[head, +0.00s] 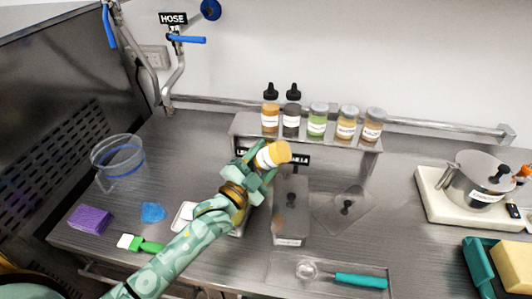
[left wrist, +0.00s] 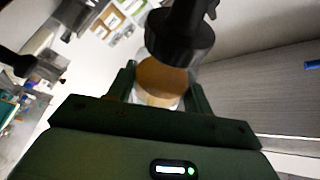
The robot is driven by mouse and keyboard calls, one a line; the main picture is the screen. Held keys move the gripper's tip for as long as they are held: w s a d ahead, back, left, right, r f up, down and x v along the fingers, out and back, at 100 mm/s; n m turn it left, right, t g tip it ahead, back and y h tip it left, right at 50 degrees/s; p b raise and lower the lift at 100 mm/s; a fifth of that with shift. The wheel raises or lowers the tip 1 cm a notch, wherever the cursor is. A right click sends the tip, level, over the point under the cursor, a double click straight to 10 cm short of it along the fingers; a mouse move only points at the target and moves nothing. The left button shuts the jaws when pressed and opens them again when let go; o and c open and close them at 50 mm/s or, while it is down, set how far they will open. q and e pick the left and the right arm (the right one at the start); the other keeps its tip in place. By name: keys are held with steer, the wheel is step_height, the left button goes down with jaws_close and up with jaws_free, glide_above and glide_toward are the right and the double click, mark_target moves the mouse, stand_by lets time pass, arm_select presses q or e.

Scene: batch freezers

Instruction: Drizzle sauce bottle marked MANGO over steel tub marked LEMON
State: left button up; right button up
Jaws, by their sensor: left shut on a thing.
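My left gripper (head: 258,170) is shut on a sauce bottle (head: 276,153) with yellow-orange contents and a white label too small to read. The bottle is tilted, its yellow end to the upper right in the head view. In the left wrist view the bottle (left wrist: 160,80) sits between the fingers, with a black cap (left wrist: 180,42) at its top. A sign beginning "LE" (head: 242,152) shows behind the gripper. The steel tub below it is mostly hidden by my arm. My right gripper is not in view.
A lidded steel tub (head: 290,225) stands right of my arm, and a loose steel lid (head: 345,212) lies beside it. Several bottles stand on the rear shelf (head: 335,142). A teal-handled scoop (head: 355,281) lies in front. A clear jug (head: 120,168) and purple sponge (head: 90,219) are left.

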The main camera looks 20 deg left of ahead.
mark_target(265, 165)
arm_select(q)
steer(key=shift+s+d+p, duration=0.15)
steer(key=shift+s+p, duration=0.35)
steer(key=shift+s, duration=0.45)
steer(key=shift+s+d+r+p, duration=0.15)
steer(key=shift+s+p, duration=0.4)
steer(key=shift+s, duration=0.55)
steer(key=shift+s+d+p, duration=0.2)
steer(key=shift+s+p, duration=0.25)
steer(key=shift+s, duration=0.55)
steer(key=shift+s, duration=0.1)
steer(key=shift+s+d+p, duration=0.2)
steer(key=shift+s+p, duration=0.2)
steer(key=shift+s, duration=0.6)
steer(key=shift+s+d+p, duration=0.2)
steer(key=shift+s+p, duration=0.2)
steer(key=shift+s, duration=0.6)
